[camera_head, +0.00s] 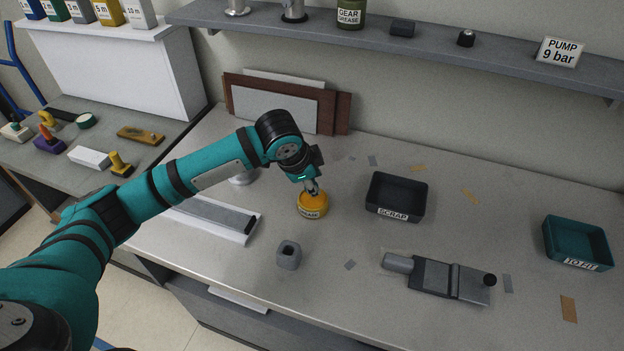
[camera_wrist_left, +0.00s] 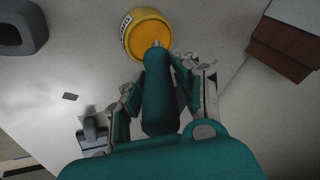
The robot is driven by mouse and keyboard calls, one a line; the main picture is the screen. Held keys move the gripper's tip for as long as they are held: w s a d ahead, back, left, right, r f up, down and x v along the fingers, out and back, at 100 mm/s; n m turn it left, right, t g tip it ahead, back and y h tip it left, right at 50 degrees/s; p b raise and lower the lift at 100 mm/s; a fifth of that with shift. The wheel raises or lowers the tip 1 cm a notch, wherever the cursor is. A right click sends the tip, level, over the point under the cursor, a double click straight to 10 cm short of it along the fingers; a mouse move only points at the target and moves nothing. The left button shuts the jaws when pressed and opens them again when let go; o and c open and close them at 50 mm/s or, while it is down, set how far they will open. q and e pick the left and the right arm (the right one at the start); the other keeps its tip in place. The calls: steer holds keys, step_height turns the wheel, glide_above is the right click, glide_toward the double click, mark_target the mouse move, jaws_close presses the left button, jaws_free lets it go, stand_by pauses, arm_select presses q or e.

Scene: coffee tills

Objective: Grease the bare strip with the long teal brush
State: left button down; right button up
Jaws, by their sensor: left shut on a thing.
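My left gripper (camera_head: 312,184) is shut on the long teal brush (camera_wrist_left: 160,95), whose teal handle runs between the fingers in the left wrist view. The brush points down at an open yellow tub (camera_head: 312,208) with a grease label. The tub also shows in the left wrist view (camera_wrist_left: 132,38). The brush tip is at or just inside the tub; its depth cannot be told. A grey strip (camera_head: 213,212) with a black end lies on a white base, left of the tub; it looks like the bare strip. My right gripper is not in view.
A grey block with a square hole (camera_head: 289,257) stands in front of the tub. A black scrap tray (camera_head: 396,197) is to the right, with a grey tool (camera_head: 440,278) in front and a teal tray (camera_head: 577,243) far right. Boards (camera_head: 280,105) lean at the back wall.

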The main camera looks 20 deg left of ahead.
arm_select(q)
steer(key=shift+f, duration=0.25)
steer(key=shift+f, duration=0.3)
stand_by(0.5)
stand_by(0.7)
steer(key=shift+s+f+p, duration=0.1)
steer(key=shift+f+p, duration=0.05)
steer(key=shift+p, duration=0.25)
stand_by(1.4)
step_height(320, 180, up, 7)
steer(key=p, duration=0.8)
steer(key=shift+p, duration=0.3)
steer(key=shift+d, duration=0.1)
stand_by(0.5)
